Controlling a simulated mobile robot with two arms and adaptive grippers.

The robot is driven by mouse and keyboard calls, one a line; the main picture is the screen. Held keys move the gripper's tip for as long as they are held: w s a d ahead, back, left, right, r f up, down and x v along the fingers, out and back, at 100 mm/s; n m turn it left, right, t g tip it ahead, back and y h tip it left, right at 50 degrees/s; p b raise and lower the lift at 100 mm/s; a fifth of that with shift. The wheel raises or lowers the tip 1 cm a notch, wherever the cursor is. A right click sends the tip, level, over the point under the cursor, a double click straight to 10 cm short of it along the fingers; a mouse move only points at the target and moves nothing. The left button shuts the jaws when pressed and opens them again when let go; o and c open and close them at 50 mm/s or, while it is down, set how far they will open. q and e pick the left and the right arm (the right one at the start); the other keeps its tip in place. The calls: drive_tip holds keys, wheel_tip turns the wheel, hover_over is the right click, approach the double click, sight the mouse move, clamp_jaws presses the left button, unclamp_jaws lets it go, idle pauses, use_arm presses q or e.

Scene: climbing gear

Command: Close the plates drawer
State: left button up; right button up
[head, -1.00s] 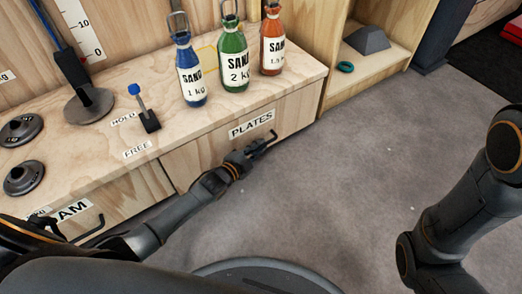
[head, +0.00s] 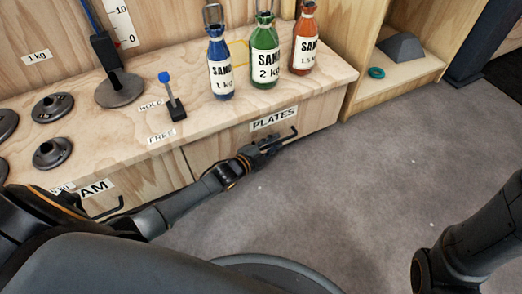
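The plates drawer (head: 222,139) is a plywood front under the bench top, marked with a white PLATES label (head: 273,119). It looks about flush with the bench front; I cannot tell whether a small gap remains. Its dark bar handle (head: 293,132) shows at the right of my gripper. My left gripper (head: 272,145) is at the drawer front, just below the label and beside the handle. Its fingers are small and dark against the handle, so I cannot tell whether they are open or touching it. My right gripper is out of view; only its arm shows at lower right.
On the bench top (head: 215,112) stand blue (head: 221,80), green (head: 264,65) and orange (head: 305,50) sand bottles, a blue-tipped lever (head: 171,98) and several dark weights. A second drawer with a dark handle (head: 108,209) is at left. Grey floor (head: 370,180) is open at right.

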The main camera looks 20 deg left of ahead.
use_arm(q)
drive_tip(key=v, duration=1)
drive_tip(key=shift+s, duration=0.15)
drive_tip(key=shift+a+r, duration=0.1)
